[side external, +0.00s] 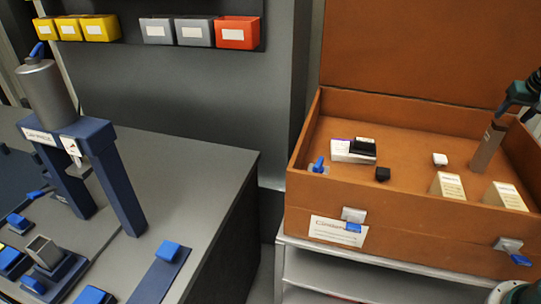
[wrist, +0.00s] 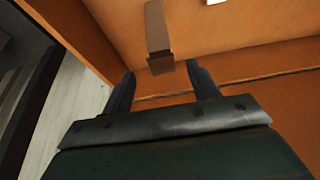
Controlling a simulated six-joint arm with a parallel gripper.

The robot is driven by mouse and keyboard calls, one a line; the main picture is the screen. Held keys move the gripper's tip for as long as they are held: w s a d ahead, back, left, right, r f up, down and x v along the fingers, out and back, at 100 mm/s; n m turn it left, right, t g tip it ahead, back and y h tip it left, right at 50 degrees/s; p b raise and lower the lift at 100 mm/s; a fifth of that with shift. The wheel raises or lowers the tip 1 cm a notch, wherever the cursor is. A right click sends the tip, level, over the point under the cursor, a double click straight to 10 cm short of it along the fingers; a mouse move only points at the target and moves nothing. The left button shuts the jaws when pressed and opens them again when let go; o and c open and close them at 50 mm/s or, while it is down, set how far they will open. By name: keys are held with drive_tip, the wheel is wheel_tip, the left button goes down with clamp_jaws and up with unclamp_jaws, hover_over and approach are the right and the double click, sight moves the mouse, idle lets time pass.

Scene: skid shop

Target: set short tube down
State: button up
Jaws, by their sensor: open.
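A brown-grey rectangular tube (side external: 488,148) stands in the right part of the open orange-brown case (side external: 400,110), leaning in the picture; I cannot tell if it is truly tilted. My gripper (side external: 517,110) is at the right edge of the side view, close to the tube's top end. In the wrist view the tube (wrist: 157,30) lies ahead of my gripper (wrist: 161,71), its near end just beyond the gap between the fingertips. The fingers are apart, with nothing between them. I cannot tell how the tube's far end rests.
Two pale blocks (side external: 448,187) (side external: 506,196), a black cube (side external: 383,174) and a white box (side external: 350,152) are in the case, whose walls rise around them. A blue press (side external: 122,190) and a fixture with a square grey tube (side external: 44,250) stand on the left bench.

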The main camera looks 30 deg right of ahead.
drive_tip(key=shift+s+a+r, duration=0.15)
drive_tip(key=shift+r, duration=0.3)
idle(0.3)
drive_tip(key=w+a+r+n, duration=0.1)
drive_tip(key=a+r, duration=0.3)
drive_tip(key=a, duration=0.5)
drive_tip(key=a+r+n+t+y, duration=0.15)
drive_tip(key=a+r, duration=0.25)
drive_tip(key=a, duration=0.5)
drive_tip(key=w+a+r+n+h, duration=0.15)
drive_tip(key=a+r, duration=0.25)
drive_tip(key=a, duration=0.5)
drive_tip(key=s+a+f+n+y, duration=0.2)
drive_tip(key=s+a+n, duration=0.3)
drive_tip(key=s+a, duration=1.2)
drive_tip(key=a+t+y, duration=0.1)
drive_tip(key=a, duration=0.2)
drive_tip(key=shift+s, duration=0.25)
drive_tip(key=shift+f, duration=0.1)
